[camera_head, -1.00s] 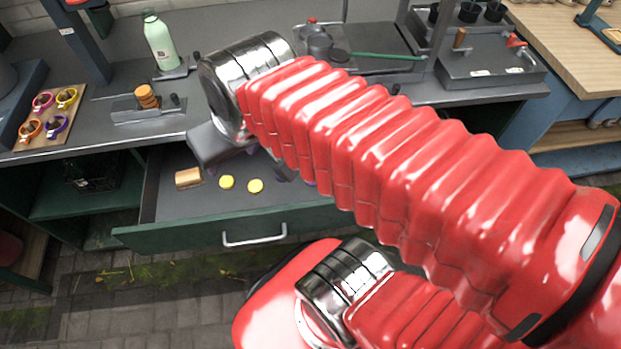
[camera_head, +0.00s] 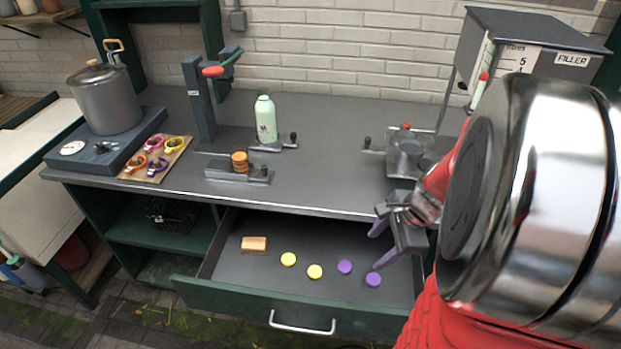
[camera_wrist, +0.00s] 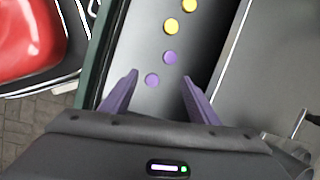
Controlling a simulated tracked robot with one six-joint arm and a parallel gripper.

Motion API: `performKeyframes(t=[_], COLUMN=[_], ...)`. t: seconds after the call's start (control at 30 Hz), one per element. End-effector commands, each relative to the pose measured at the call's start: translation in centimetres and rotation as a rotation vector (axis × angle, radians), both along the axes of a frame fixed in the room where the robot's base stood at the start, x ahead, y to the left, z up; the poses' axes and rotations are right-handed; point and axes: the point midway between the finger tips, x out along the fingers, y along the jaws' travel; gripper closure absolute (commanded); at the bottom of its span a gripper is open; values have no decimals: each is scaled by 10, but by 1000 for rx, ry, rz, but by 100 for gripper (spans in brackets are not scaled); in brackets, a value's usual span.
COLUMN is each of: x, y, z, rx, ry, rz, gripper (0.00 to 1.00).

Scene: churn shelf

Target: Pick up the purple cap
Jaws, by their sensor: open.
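Two purple caps lie flat in the open drawer. In the head view, one purple cap (camera_head: 345,267) is beside the yellow caps, and the other purple cap (camera_head: 373,279) is farther right, nearer my gripper. My gripper (camera_head: 379,246) is above the drawer's right end, with its purple fingers apart and pointing down. In the wrist view, the nearer cap (camera_wrist: 152,79) shows between the fingertips of my gripper (camera_wrist: 160,76), nearer the left finger, with no visible contact. The farther cap (camera_wrist: 170,57) lies beyond the fingertips.
The drawer (camera_head: 220,290) also holds two yellow caps (camera_head: 288,259) (camera_head: 315,271) and a tan block (camera_head: 254,244). The counter edge (camera_head: 300,208) overhangs behind the drawer. A green bottle (camera_head: 266,120) and a small fixture (camera_head: 238,170) stand on the counter.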

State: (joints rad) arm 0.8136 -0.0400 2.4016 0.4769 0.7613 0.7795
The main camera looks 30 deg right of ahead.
Motion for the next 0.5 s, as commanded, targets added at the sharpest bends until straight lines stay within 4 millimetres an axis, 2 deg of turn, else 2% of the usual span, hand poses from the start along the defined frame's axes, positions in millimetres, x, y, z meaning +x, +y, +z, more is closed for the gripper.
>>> performKeyframes(t=[0.1,0.23,0.4,0.5], x=[-13,-27,-38,-39], y=[-27,-49,-64,-65], z=[-24,-45,-60,-61], rx=[90,171,228,235], ry=[31,56,72,74], rz=[-223,-428,-576,-595], gripper=[45,45,45,45])
